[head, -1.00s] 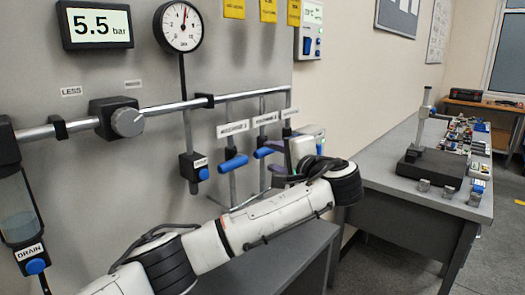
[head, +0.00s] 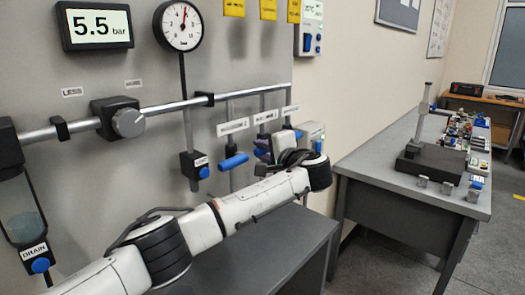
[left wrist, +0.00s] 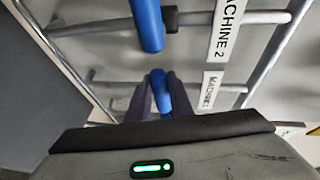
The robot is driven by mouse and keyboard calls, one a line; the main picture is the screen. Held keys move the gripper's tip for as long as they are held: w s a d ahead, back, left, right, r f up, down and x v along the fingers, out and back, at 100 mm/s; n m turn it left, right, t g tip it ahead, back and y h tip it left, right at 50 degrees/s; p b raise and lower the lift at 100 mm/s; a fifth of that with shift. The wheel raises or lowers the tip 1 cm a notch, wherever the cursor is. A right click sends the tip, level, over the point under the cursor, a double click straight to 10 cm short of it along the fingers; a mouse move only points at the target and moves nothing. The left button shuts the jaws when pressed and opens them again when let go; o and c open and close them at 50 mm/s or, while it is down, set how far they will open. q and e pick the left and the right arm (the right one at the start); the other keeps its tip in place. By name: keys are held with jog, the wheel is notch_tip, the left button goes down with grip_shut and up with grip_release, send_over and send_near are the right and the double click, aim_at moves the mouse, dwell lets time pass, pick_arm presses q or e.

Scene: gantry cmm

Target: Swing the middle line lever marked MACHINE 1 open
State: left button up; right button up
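The middle line lever, MACHINE 1, has a blue handle (left wrist: 160,90) in the left wrist view, beside its partly covered label (left wrist: 209,90). The handle lies crosswise to its pipe. My left gripper (left wrist: 161,82) has its two dark fingers close along both sides of this handle and appears shut on it. In the head view my left gripper (head: 270,152) is at the middle lever and hides most of it. The MACHINE 2 lever (left wrist: 148,24) is nearer the wrist camera, also crosswise to its pipe; it shows in the head view (head: 233,161). My right gripper is out of view.
The horizontal pipe (head: 160,107) with a grey regulator knob (head: 128,122) runs along the panel. A display (head: 95,26) reads 5.5 bar beside a round gauge (head: 181,26). A grey bench (head: 345,158) with a stand and small parts is at right.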

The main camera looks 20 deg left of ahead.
pick_arm(q)
grip_shut()
jog(key=shift+f+b, duration=0.3)
jog(key=shift+b, duration=0.3)
jog(key=n+b, duration=0.2)
jog(key=b, duration=0.2)
jog(key=f+n+t+y+b, duration=0.1)
jog(key=n+b, duration=0.1)
jog(key=b, duration=0.3)
jog(key=w+f+n+t+b, duration=0.1)
jog(key=n+b, duration=0.1)
jog(key=b, duration=0.2)
jog(key=shift+d+f+b, duration=0.15)
jog(key=shift+d+b, duration=0.05)
jog(key=shift+b, duration=0.1)
jog(key=shift+y, duration=0.3)
jog(key=o, duration=1)
grip_release()
jog(key=shift+c, duration=0.2)
